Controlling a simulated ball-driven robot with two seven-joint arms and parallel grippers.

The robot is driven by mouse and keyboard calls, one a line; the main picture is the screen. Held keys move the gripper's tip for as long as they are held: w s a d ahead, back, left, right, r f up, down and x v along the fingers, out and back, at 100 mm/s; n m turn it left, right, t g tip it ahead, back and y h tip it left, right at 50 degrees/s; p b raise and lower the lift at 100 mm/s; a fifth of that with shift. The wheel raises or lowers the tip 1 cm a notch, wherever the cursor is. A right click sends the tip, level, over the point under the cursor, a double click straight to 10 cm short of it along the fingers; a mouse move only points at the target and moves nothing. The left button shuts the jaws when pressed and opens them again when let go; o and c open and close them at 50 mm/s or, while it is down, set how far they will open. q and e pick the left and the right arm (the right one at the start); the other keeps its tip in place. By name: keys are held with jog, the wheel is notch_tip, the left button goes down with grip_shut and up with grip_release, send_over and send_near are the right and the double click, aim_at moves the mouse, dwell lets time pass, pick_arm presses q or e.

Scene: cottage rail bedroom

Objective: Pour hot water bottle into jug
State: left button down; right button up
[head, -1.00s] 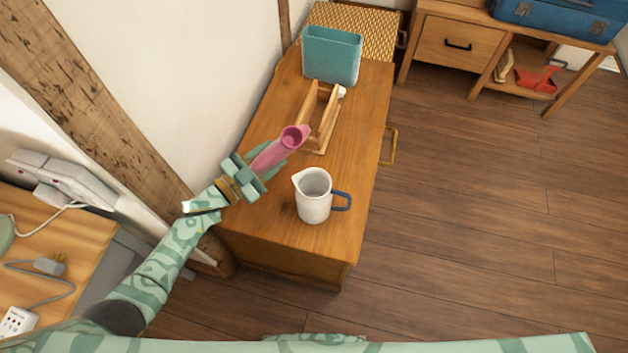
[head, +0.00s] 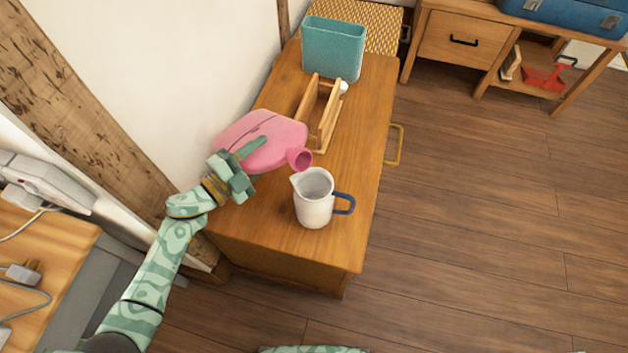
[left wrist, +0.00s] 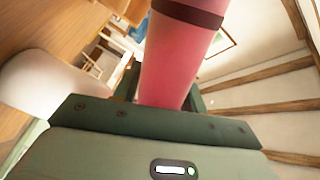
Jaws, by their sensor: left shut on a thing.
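A pink hot water bottle (head: 268,138) is held in my left gripper (head: 240,165), tilted with its open neck pointing right and down. Its mouth is just above and left of the jug's rim in the head view. The white jug (head: 312,205) with a blue handle stands upright on the wooden cabinet (head: 280,248), its spout toward the bottle. No water stream shows, and the inside of the bottle cannot be seen. In the left wrist view the pink bottle (left wrist: 175,60) rises between the jaws, and a blurred pale shape is at left. My right gripper is not in view.
A wooden rack (head: 322,112) and a teal bin (head: 332,48) stand behind the jug on the cabinet. The wall and a timber beam (head: 95,110) are close on the left. Open floor (head: 480,210) lies to the right.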

pick_arm(q)
jog(key=shift+w+f+m, duration=0.1)
jog(key=shift+f+m, duration=0.2)
jog(key=shift+m, duration=0.1)
jog(key=shift+r+m+b, duration=0.1)
jog(key=shift+m+b, duration=0.2)
jog(key=shift+b, duration=0.1)
jog(key=shift+r+m+p, duration=0.3)
jog(key=shift+r, duration=0.25)
jog(key=shift+d+r, duration=0.15)
jog(key=shift+r, duration=0.2)
jog(key=shift+s+d+r+m, duration=0.1)
jog(key=shift+s+d+m, duration=0.05)
jog(key=shift+s+m, duration=0.3)
jog(key=shift+w+r+m, duration=0.1)
jog(key=shift+r+m, duration=0.2)
jog(key=shift+m, duration=0.05)
jog(key=shift+r, duration=0.2)
jog(key=shift+f, duration=0.15)
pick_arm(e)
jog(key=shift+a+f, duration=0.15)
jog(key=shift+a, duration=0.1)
